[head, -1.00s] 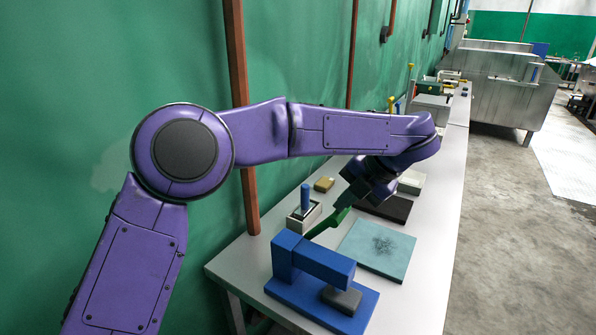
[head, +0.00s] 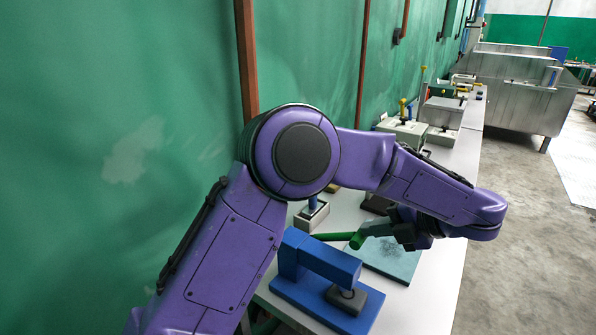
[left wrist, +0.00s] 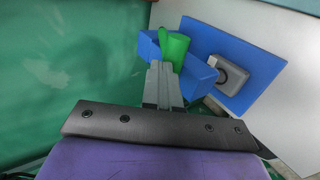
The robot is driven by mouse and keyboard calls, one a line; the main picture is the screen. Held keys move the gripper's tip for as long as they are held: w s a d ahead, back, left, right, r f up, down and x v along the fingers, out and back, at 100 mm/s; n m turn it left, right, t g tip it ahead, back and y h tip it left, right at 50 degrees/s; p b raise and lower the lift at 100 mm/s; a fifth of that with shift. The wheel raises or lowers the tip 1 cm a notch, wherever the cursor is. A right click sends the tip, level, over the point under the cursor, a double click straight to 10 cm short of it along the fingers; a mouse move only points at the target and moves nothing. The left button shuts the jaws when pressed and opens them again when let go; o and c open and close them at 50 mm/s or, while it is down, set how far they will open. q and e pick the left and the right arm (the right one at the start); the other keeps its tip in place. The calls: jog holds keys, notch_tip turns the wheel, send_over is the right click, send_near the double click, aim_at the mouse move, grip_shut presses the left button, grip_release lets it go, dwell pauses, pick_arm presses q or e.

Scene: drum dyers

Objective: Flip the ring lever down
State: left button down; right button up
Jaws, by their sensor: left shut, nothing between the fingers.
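The green lever (head: 335,237) sits behind the blue press-like device (head: 318,262) on the table. It lies nearly level in the head view, its thick end toward the right. In the left wrist view the green lever (left wrist: 174,46) shows just beyond the fingertips, over the blue device (left wrist: 205,78). My left gripper (head: 368,232) is shut and empty, close by the lever's thick end. I cannot tell whether it touches. Its grey fingers (left wrist: 162,80) lie together in the wrist view. A dark rod and grey pad (head: 347,300) show under the device's arm. My right gripper is out of view.
A teal mat (head: 395,262) lies right of the device. A grey box with a blue handle (head: 311,215) stands behind it near the green wall (head: 90,100). More equipment lines the table farther back. The floor on the right (head: 530,230) is open.

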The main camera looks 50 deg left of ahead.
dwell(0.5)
pick_arm(q)
jog(key=w+d+r+p, duration=0.1)
jog(key=d+r+p, duration=0.1)
jog(key=d+r, duration=0.5)
notch_tip(320, 180, up, 3)
jog(key=shift+w+p, duration=0.35)
jog(key=shift+d, duration=0.15)
